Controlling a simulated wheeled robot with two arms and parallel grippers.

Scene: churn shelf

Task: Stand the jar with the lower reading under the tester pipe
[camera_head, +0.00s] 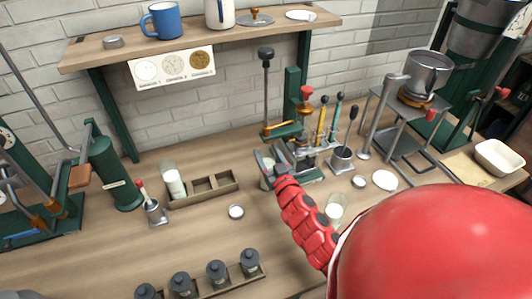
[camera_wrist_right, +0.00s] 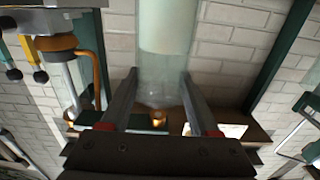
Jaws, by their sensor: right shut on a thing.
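My right gripper (camera_head: 271,157) is shut on a glass jar (camera_head: 266,181) in the middle of the bench, just left of the green tester stand (camera_head: 310,172). In the right wrist view the fingers (camera_wrist_right: 160,92) lie on both sides of the clear jar (camera_wrist_right: 166,65), which has pale contents. A second jar (camera_head: 175,184) with white contents stands in the left end of a wooden rack (camera_head: 226,187). A third jar (camera_head: 335,211) stands right of my right forearm. I cannot read any jar's reading, nor tell which part is the tester pipe. My left gripper is out of view.
Several dark-lidded jars (camera_head: 216,271) line the front. A shelf (camera_head: 200,45) overhangs the back.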

